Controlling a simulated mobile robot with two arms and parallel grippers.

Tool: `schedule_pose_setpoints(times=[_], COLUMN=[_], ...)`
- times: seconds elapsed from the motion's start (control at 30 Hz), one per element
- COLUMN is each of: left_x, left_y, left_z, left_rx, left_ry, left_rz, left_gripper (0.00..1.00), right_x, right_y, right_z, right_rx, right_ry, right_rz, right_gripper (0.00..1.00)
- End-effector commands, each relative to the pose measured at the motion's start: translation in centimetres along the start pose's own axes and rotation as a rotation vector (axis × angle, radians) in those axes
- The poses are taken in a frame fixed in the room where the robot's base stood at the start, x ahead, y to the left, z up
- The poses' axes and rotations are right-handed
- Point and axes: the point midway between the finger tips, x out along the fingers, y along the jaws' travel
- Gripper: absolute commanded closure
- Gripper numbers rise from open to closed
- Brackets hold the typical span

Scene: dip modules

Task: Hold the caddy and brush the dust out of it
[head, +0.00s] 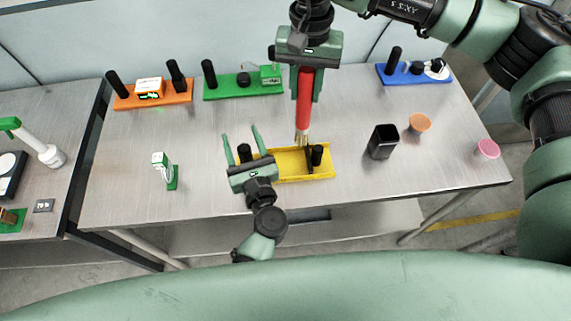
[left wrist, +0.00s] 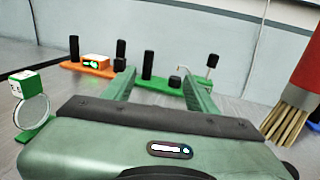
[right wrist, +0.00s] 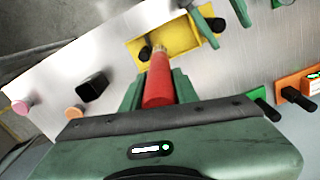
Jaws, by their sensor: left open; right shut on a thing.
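The yellow caddy (head: 290,166) sits near the front edge of the table, with black posts at both ends. It also shows in the right wrist view (right wrist: 172,42). My right gripper (head: 305,98) is shut on the red handle of the brush (head: 306,115), which hangs upright, bristles down, over the caddy's back edge; I cannot tell whether the bristles touch it. The brush also shows in the left wrist view (left wrist: 302,90). My left gripper (head: 243,143) is open at the caddy's left end, its fingers on either side of the left post in the head view; no grip shows.
Orange (head: 180,101), green (head: 222,93) and blue (head: 395,80) caddies stand along the back. A black cup (head: 382,141), an orange-topped item (head: 417,125) and a pink one (head: 487,149) are at right. A small green-and-white stand (head: 168,172) is at left.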

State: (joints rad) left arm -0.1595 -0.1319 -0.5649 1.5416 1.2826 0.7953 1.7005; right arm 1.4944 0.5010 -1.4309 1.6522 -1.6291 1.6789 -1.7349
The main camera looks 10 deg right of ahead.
Motion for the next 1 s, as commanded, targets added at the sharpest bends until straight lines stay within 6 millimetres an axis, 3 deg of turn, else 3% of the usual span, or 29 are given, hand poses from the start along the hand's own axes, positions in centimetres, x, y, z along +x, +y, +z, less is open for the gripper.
schedule_pose_setpoints(times=[0.7,1.0], left_x=[-5.7,-6.3], left_y=[0.0,0.0], left_z=[-0.1,0.0], left_rx=[0.001,0.0], left_ry=[0.002,0.0], left_rz=[-0.001,-0.001], left_gripper=[0.43,0.43], right_x=[0.8,0.8], right_y=[0.0,0.0], right_z=[0.0,0.0], right_rx=[0.0,0.0], right_ry=[0.0,0.0], right_rz=[0.0,0.0], right_gripper=[1.0,1.0])
